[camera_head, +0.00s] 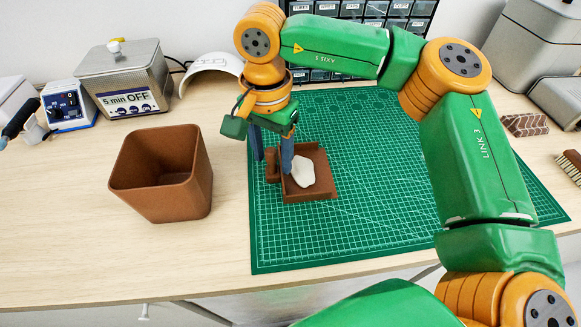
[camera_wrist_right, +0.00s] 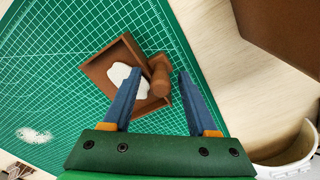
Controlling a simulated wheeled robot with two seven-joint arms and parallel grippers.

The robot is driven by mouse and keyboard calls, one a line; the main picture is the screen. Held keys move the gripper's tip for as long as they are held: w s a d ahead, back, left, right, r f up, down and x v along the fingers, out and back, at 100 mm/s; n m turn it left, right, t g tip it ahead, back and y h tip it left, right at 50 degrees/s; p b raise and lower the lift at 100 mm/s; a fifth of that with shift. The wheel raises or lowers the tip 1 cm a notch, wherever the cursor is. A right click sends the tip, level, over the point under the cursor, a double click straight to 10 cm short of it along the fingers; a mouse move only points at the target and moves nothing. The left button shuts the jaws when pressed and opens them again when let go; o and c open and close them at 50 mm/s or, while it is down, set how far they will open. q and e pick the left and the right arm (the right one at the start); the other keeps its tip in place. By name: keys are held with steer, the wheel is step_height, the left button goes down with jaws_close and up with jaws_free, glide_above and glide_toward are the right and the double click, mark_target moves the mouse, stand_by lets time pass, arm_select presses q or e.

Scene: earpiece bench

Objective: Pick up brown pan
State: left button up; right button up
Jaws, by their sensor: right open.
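The brown pan (camera_head: 318,192) lies on the green cutting mat, with a smooth white lump (camera_head: 302,172) in its tray. In the right wrist view the pan (camera_wrist_right: 128,50) has a short brown handle (camera_wrist_right: 159,80). My right gripper (camera_head: 273,163) is open and points down over the handle. In the right wrist view its blue fingers (camera_wrist_right: 159,72) stand on either side of the handle, and the left finger overlaps the tray and white lump. I cannot tell whether either finger touches the pan. My left gripper is not in view.
A brown bin (camera_head: 165,180) stands left of the green mat (camera_head: 380,235). A brush (camera_head: 571,168) lies at the far right. An ultrasonic cleaner (camera_head: 125,80) and drawer rack (camera_head: 360,12) are at the back. A white speckled patch (camera_wrist_right: 33,134) marks the mat.

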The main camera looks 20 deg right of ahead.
jaws_close()
steer(key=shift+r, duration=0.1)
